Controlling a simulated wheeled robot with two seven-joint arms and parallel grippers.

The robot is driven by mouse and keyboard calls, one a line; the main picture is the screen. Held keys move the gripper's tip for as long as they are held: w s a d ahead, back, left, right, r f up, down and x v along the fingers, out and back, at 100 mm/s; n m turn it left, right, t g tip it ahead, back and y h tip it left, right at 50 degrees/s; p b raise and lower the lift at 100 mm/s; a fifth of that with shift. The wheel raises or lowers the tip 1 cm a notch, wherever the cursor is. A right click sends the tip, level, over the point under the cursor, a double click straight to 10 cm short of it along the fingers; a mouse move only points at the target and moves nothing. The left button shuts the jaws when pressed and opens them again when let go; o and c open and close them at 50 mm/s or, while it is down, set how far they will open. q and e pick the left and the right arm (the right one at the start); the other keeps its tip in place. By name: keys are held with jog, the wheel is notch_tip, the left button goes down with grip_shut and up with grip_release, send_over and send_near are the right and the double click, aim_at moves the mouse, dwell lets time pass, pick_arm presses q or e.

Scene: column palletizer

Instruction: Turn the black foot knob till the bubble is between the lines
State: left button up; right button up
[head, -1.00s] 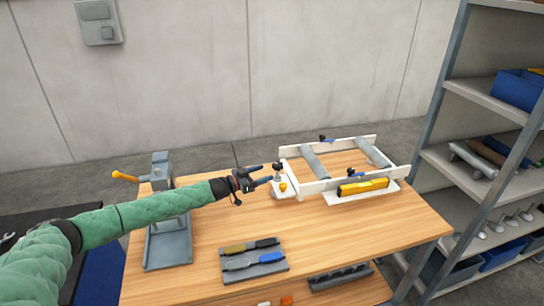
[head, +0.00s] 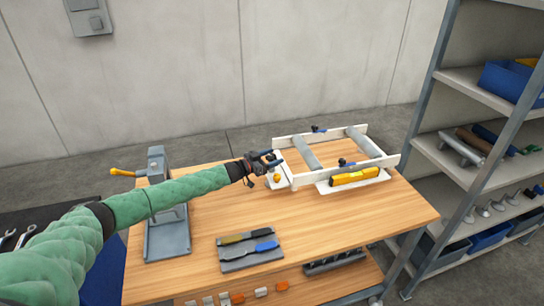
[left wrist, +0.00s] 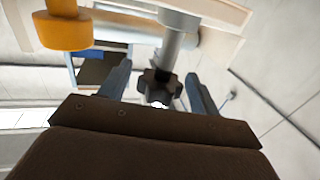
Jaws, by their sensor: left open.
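My left gripper (head: 270,160) is at the left corner of the white roller frame (head: 305,182). In the left wrist view its two blue-grey fingers (left wrist: 158,90) are apart, one on each side of the black star-shaped foot knob (left wrist: 158,84). The knob sits on a grey post, with gaps visible between it and the fingers. In the head view the hand hides the knob. A yellow level (head: 354,177) lies on the frame's near ledge; its bubble is too small to read. My right gripper is not in view.
A yellow-orange knob (head: 277,178) stands close to the gripper and also shows in the left wrist view (left wrist: 64,32). A grey clamp stand (head: 167,235) is at the left of the wooden table (head: 315,225). A tool tray (head: 250,262) lies in front. Shelving stands right.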

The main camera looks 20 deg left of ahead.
pick_arm(q)
jog(key=shift+c, duration=0.2)
jog(key=c, duration=0.9)
jog(key=shift+c, duration=0.2)
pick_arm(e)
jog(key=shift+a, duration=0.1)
pick_arm(q)
jog(key=shift+f+n+t+y, duration=0.1)
jog(key=shift+n+t+y, duration=0.2)
jog(key=shift+n+y, duration=0.1)
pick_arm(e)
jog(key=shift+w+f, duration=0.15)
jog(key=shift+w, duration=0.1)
pick_arm(q)
jog(key=shift+d+b, duration=0.1)
jog(key=shift+b, duration=0.25)
jog(key=shift+n+t+y+b, duration=0.75)
jog(key=shift+n+t+y, duration=0.45)
jog(key=shift+n+y, duration=0.65)
jog(key=shift+n+t+y+b, duration=0.5)
jog(key=shift+n+y, duration=0.15)
jog(key=shift+y, duration=1.1)
jog(key=shift+a+n+y+b, duration=0.25)
jog(key=shift+n+y, duration=0.35)
jog(key=shift+y, duration=0.4)
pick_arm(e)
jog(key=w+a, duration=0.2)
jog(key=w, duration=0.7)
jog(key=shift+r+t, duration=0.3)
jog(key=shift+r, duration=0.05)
